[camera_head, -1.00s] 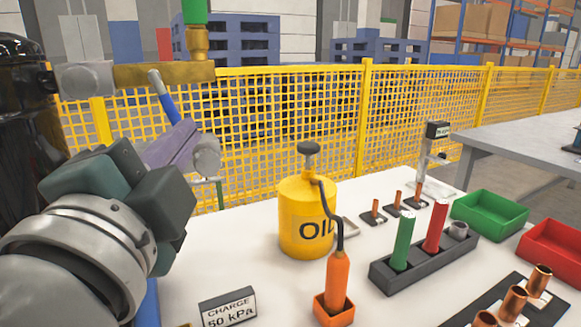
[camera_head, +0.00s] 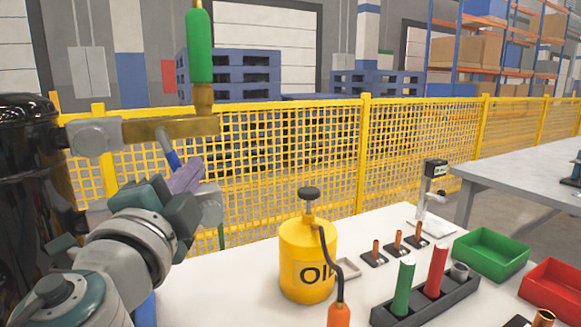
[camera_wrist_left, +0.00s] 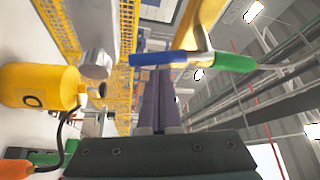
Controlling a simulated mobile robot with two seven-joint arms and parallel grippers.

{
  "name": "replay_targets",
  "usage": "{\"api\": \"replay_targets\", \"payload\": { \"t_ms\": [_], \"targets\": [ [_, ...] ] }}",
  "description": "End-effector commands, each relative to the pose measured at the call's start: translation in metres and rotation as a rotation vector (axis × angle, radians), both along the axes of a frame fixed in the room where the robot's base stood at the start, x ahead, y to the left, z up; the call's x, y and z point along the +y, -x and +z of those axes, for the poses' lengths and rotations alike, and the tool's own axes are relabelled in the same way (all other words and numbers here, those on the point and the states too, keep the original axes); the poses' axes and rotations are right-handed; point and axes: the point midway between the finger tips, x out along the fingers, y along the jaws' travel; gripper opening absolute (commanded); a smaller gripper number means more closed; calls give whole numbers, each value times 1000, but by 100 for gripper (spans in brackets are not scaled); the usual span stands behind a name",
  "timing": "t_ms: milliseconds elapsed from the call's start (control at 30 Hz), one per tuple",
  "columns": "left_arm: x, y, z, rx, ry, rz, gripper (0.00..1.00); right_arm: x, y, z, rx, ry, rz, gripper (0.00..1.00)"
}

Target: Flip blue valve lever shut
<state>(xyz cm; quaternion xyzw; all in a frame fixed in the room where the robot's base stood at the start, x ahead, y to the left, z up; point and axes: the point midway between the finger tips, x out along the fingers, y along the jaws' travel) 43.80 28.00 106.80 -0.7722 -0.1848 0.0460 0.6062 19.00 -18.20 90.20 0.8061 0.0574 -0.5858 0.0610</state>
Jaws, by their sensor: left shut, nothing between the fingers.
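The blue valve lever (camera_head: 173,160) hangs below a brass valve pipe (camera_head: 170,130) at the left of the head view, on a pale metal stem; its lower part is hidden behind my gripper. In the left wrist view the blue lever (camera_wrist_left: 158,59) lies across the picture just beyond my fingertips. My left gripper (camera_head: 187,172) has purple fingers, shut together and empty, close to the lever's lower end. The shut fingers show in the left wrist view (camera_wrist_left: 159,82); I cannot tell whether they touch the lever. My right gripper is not in view.
A green cylinder (camera_head: 199,48) stands above the brass pipe. A black tank (camera_head: 30,180) is at far left. A yellow oil can (camera_head: 305,262), a dark holder (camera_head: 420,308) with green and red tubes, and a green bin (camera_head: 491,254) are on the white table. A yellow fence (camera_head: 365,150) stands behind.

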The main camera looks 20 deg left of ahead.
Motion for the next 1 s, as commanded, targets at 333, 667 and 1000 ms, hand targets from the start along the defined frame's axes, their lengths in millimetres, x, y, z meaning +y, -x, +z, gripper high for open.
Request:
{"api": "replay_targets", "payload": {
  "t_ms": [333, 667, 1000],
  "targets": [
    [3, 3, -1, 0, 0, -1, 0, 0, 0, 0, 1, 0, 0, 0],
    [9, 10, 5, 137, -115, -2, 0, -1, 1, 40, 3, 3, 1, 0],
    [15, 16, -6, 260, -223, 0, 0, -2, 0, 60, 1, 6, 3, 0]
  ]
}}
